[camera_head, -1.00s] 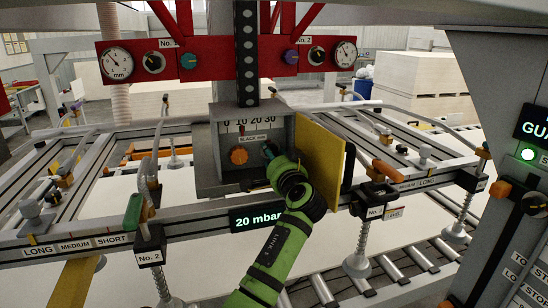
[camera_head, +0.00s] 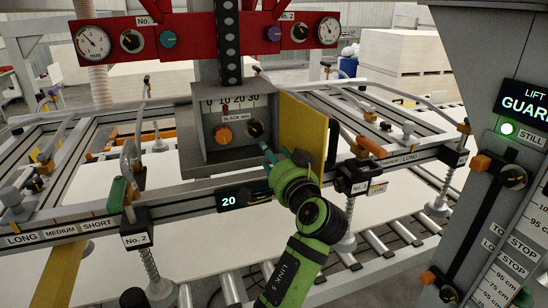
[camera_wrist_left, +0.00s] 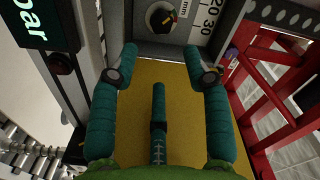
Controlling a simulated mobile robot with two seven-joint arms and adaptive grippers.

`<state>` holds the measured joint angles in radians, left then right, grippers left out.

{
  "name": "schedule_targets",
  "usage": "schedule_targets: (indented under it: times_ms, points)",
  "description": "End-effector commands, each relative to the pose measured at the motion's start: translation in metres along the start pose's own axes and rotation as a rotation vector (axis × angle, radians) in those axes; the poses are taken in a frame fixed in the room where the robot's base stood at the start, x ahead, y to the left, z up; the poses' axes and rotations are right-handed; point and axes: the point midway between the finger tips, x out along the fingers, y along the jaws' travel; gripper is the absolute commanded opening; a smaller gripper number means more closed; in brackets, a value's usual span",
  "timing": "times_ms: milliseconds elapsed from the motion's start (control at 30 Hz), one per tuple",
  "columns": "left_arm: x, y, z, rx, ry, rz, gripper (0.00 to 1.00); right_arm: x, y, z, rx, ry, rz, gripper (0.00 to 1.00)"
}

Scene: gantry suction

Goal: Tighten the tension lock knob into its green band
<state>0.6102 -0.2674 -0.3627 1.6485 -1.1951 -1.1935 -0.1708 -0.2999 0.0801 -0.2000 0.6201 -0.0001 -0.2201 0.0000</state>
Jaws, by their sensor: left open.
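The grey control box (camera_head: 190,125) hangs at the middle of the gantry with its yellow door (camera_head: 303,125) open to the right. On its face are an orange knob (camera_head: 222,134) and a black knob (camera_head: 255,129) under a slack scale. The black knob also shows at the top of the left wrist view (camera_wrist_left: 161,17). Which knob is the tension lock, and its green band, I cannot make out. My left gripper (camera_head: 267,160) is open and empty, below and in front of the black knob. Its teal fingers (camera_wrist_left: 161,60) stand apart, clear of the knob. My right gripper is not in view.
The open door stands close to the right of my left gripper. A lit display (camera_head: 231,201) below the box is partly hidden by my gripper. A rail with green (camera_head: 117,194) and orange (camera_head: 372,146) handles crosses in front. A control column (camera_head: 475,120) stands at the right.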

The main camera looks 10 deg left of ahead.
Motion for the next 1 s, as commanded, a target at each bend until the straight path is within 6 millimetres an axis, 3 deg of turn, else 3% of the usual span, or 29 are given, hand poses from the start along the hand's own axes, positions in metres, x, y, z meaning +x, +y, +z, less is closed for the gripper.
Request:
schedule_targets:
  times_ms: [267, 500, 600, 767, 1000]
  points:
    - [0.002, 0.002, 0.001, 0.0, 0.001, -0.001, 0.48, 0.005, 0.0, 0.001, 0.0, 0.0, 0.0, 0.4]
    - [0.033, 0.01, 0.004, 0.003, 0.006, -0.008, 0.48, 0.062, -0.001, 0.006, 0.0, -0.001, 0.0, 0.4]
    - [0.042, 0.006, 0.001, 0.003, 0.006, -0.006, 0.48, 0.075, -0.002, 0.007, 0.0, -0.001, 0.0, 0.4]
    - [0.055, -0.001, -0.004, 0.006, 0.004, -0.003, 0.48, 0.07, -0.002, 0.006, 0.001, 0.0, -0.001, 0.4]
    - [0.092, -0.004, -0.006, 0.009, 0.003, -0.002, 0.48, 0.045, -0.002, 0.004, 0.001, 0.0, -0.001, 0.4]
